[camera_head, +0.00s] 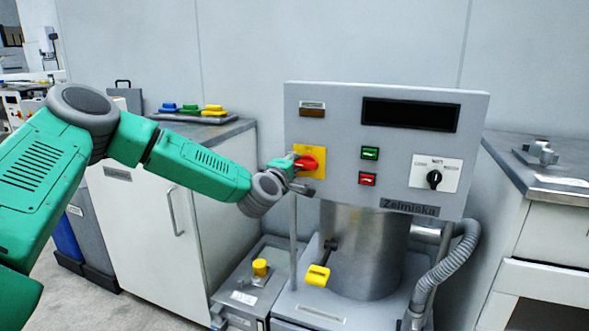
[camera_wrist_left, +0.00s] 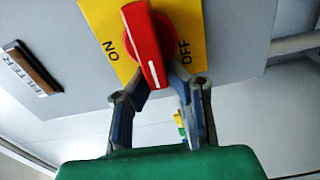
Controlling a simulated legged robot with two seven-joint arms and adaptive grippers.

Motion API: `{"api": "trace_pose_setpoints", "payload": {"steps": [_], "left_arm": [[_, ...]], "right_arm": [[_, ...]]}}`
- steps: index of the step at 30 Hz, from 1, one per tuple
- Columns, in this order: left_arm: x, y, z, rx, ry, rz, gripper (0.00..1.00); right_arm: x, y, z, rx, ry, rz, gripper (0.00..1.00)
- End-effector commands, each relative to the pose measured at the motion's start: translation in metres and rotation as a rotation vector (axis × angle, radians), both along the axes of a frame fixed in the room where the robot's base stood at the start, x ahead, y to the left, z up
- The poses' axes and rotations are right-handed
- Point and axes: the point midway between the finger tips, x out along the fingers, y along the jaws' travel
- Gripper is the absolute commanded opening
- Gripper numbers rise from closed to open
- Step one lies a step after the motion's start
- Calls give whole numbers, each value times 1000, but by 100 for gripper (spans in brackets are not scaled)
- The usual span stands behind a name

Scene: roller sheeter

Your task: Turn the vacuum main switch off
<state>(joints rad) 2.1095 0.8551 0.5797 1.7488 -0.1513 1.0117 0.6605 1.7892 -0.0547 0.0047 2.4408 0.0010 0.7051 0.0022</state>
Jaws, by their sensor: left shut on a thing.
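The vacuum main switch is a red rotary knob (camera_head: 307,162) on a yellow plate (camera_head: 316,151) at the left of the grey control panel. In the left wrist view the red knob (camera_wrist_left: 148,45) has a white line on its handle and sits on the yellow plate (camera_wrist_left: 212,40), with ON printed at left and OFF at right. The handle lies between the two labels. My left gripper (camera_head: 296,170) is at the knob, shut on its handle. In the left wrist view its fingers (camera_wrist_left: 160,85) reach the lower part of the handle. My right gripper is not in view.
The panel (camera_head: 385,100) also has a dark display (camera_head: 410,114), a green button (camera_head: 370,153), a red button (camera_head: 367,179) and a black selector knob (camera_head: 434,179). A yellow handle (camera_head: 317,275) sticks out below. A white cabinet (camera_head: 150,205) stands left, a counter (camera_head: 540,185) right.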

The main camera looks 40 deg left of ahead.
Motion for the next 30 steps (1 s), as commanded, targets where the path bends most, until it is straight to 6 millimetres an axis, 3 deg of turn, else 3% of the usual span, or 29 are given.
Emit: {"api": "trace_pose_setpoints", "payload": {"steps": [1,21,22,24,30], "left_arm": [[-2,-6,-12,-19,18,-15,0],[-2,-8,-11,-77,4,-18,0],[-2,-8,-11,-77,4,-18,16],[-2,-8,-11,-77,3,-18,35],[-1,-8,-6,-76,-5,-18,35]], "right_arm": [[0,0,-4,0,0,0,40],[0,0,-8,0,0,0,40],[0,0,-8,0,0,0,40],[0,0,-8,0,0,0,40],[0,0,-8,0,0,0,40]]}}
